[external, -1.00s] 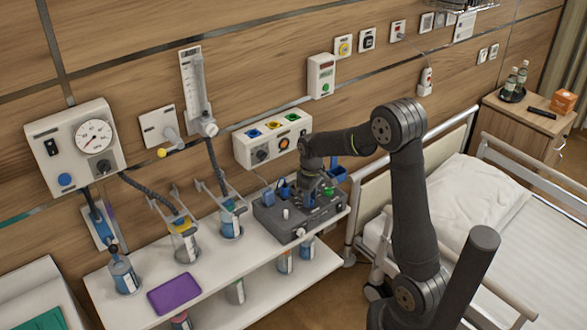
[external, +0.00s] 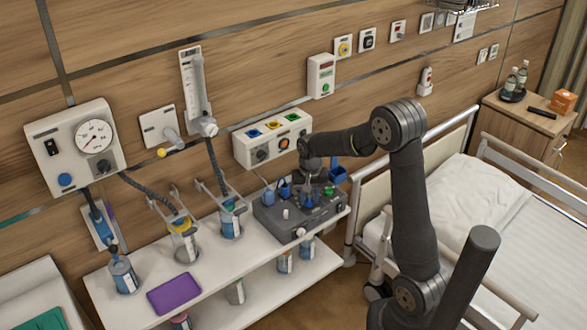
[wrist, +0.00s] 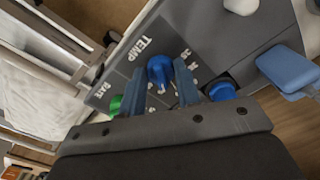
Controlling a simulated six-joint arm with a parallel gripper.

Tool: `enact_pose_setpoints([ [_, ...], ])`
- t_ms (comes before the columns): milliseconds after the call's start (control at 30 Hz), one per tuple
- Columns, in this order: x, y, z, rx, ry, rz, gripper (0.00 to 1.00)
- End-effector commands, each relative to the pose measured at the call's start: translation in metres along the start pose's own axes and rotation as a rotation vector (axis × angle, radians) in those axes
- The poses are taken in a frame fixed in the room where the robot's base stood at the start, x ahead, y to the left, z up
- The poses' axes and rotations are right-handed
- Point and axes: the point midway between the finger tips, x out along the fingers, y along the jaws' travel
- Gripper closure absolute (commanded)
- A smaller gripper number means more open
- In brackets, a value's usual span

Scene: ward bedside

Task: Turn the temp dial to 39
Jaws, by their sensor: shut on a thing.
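The temp dial (wrist: 160,68) is a blue knob on a dark grey console (external: 270,222), under the printed word TEMP. My gripper (wrist: 161,92) is shut on it, with one blue-grey finger on each side. Small white scale numbers surround the dial, partly hidden by the fingers. I cannot read the value it points to. In the external view my gripper (external: 309,194) reaches down onto the console top and hides most of the dial.
A green knob (wrist: 115,104) and another blue knob (wrist: 222,91) sit close beside the fingers. A white knob (wrist: 241,5) and a blue block (wrist: 288,70) are further off. A purple tablet-like slab (external: 174,293) lies on the shelf, with bottles nearby.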

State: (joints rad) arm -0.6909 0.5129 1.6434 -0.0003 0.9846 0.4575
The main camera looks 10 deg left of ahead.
Motion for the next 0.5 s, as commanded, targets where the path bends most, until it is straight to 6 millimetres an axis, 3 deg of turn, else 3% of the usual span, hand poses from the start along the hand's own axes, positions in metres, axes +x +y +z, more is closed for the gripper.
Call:
enact_pose_setpoints([
  [500,0.0010,-0.0006,0.0010,0.220,-0.004,0.002,0.93],
])
